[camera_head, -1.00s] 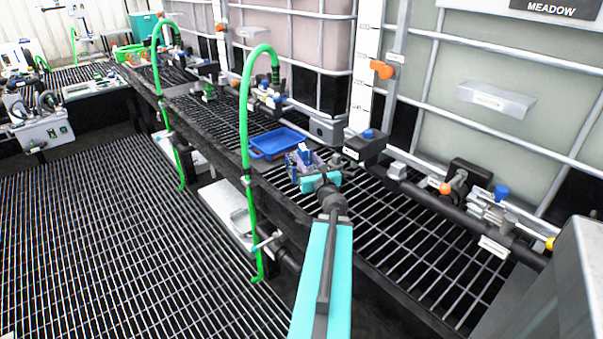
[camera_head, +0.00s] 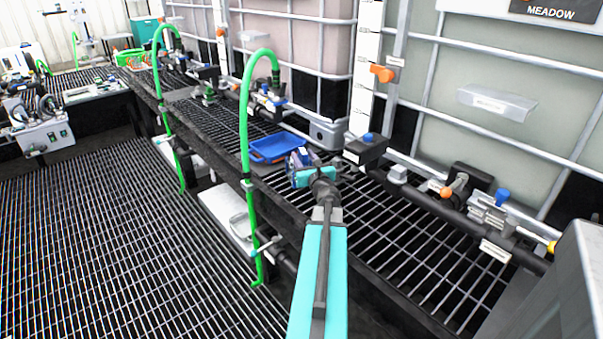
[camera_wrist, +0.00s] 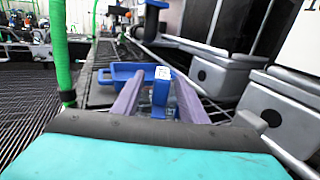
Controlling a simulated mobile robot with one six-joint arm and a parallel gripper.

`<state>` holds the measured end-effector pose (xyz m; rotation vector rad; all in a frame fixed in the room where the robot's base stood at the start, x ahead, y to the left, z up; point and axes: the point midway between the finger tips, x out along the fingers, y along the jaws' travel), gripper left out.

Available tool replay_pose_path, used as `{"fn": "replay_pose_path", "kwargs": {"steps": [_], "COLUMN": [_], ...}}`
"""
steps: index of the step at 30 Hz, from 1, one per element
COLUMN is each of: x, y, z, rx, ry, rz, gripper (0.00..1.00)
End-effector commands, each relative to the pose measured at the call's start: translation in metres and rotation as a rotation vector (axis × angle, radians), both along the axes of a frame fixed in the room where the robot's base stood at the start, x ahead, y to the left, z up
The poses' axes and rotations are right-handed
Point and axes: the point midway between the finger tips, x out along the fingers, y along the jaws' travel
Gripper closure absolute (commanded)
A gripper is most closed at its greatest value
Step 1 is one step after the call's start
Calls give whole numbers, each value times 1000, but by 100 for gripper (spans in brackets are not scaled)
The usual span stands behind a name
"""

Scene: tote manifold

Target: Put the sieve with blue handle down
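The sieve's blue handle (camera_wrist: 162,88) has a pale end and shows between my gripper's (camera_wrist: 160,82) two purple fingers in the wrist view. The fingers stand apart, with a narrow gap visible on each side of the handle. The sieve's lower part is hidden or too small to make out. In the head view my gripper (camera_head: 302,160) is low over the black grating, just right of a blue tray (camera_head: 270,152). The handle is not clearly distinct from the fingers there.
The blue tray also shows behind the left finger in the wrist view (camera_wrist: 118,72). A green hose (camera_head: 244,130) arches left of my gripper. A dark valve box (camera_head: 365,150) and pipework stand to the right, before large caged tanks.

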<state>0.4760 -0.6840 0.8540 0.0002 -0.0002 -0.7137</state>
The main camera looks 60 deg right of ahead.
Motion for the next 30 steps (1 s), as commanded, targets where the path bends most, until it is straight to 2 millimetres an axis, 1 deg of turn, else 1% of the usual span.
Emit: {"fn": "replay_pose_path", "kwargs": {"steps": [5, 19, 30], "x": [6, 35, 39], "y": [-6, -32, -34], "z": [1, 4, 3], "rx": [0, 0, 0], "ry": [0, 0, 0], "rz": [0, 0, -1], "gripper": [61, 61, 61]}}
